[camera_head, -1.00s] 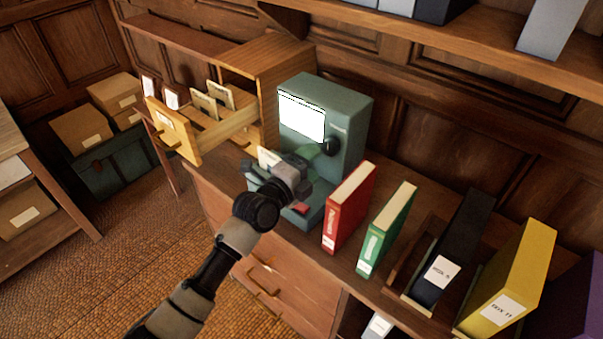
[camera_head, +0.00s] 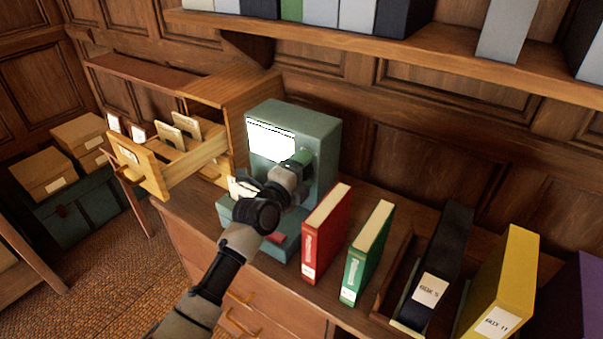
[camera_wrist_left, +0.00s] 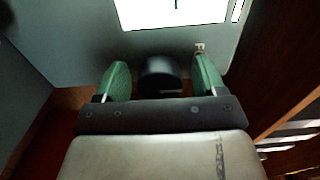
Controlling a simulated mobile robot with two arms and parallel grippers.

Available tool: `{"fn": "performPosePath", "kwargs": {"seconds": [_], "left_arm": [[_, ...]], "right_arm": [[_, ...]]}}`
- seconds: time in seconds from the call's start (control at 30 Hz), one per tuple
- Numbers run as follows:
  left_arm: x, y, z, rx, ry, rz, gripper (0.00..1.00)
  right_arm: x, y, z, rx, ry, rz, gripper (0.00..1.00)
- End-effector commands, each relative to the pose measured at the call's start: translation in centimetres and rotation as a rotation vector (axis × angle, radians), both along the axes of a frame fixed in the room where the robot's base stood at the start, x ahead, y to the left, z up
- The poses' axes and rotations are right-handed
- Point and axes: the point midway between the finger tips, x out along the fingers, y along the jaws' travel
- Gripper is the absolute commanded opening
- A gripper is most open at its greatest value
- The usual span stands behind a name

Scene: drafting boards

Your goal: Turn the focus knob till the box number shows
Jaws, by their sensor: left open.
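The grey-green reader (camera_head: 318,135) stands on the cabinet top with a bright white screen (camera_head: 268,141). In the left wrist view the screen (camera_wrist_left: 170,10) is mostly blank white with a short dark mark at its top edge. The black focus knob (camera_wrist_left: 160,76) sits on the reader's front below the screen. My left gripper (camera_wrist_left: 161,80) is open, with one green finger on each side of the knob; I cannot tell whether they touch it. In the head view my left gripper (camera_head: 298,163) covers the knob. My right gripper is not in view.
A red binder (camera_head: 325,228) and a green binder (camera_head: 366,250) stand close to the reader's right. Black (camera_head: 446,248) and yellow (camera_head: 505,275) box files stand farther right. An open card drawer (camera_head: 150,172) juts out at left.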

Motion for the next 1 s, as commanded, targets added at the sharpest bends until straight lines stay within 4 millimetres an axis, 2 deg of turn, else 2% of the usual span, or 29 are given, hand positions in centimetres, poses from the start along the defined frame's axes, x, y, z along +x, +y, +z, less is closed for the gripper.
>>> {"fn": "performPosePath", "kwargs": {"seconds": [0.83,1.0], "left_arm": [[-0.02,0.04,-0.03,-0.004,0.003,0.000,0.70],[-0.03,0.02,0.00,-0.138,0.101,0.000,0.70]], "right_arm": [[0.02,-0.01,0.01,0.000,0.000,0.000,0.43],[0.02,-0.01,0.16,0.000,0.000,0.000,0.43]]}}
